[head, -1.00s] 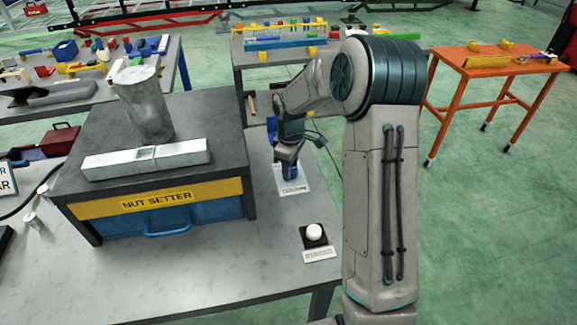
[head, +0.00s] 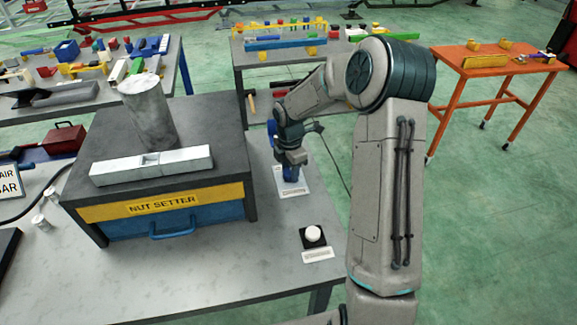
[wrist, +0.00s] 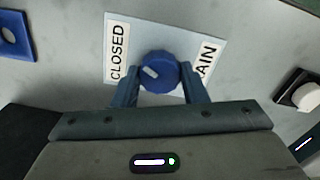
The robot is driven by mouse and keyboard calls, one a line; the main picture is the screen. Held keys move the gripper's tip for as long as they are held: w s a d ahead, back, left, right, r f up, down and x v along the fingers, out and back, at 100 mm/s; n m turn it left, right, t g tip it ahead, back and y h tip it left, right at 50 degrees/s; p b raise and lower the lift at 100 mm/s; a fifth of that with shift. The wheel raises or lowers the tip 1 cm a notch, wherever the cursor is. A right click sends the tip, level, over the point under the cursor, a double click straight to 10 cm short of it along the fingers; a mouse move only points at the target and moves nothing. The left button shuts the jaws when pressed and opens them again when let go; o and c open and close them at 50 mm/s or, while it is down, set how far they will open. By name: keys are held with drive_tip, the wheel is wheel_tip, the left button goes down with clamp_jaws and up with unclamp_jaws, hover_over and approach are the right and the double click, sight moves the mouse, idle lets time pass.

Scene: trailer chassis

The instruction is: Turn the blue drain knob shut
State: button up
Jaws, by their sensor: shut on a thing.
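The blue drain knob (wrist: 158,71) is round with a white pointer mark. It sits on a white plate (wrist: 183,32) with the word CLOSED at left and a partly covered word ending in AIN at right. In the head view my gripper (head: 291,166) reaches down over the plate (head: 293,187), and hides most of the knob.
A white button on a black base (head: 313,235) stands in front of the plate on the grey table (head: 235,270). The nut setter box (head: 160,207) stands to the left, with a metal cylinder (head: 150,110) on it. A blue part with a hole (wrist: 12,36) lies left of the plate in the wrist view.

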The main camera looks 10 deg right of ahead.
sight(290, 171)
drive_tip(key=n+p, duration=0.2)
drive_tip(key=n, duration=0.3)
drive_tip(key=shift+w+r, duration=0.1)
drive_tip(key=shift+n+p, duration=0.3)
idle(0.4)
drive_tip(key=o, duration=1)
wheel_tip(290, 171, up, 14)
drive_tip(key=shift+f+b, duration=0.15)
drive_tip(key=shift+b, duration=0.6)
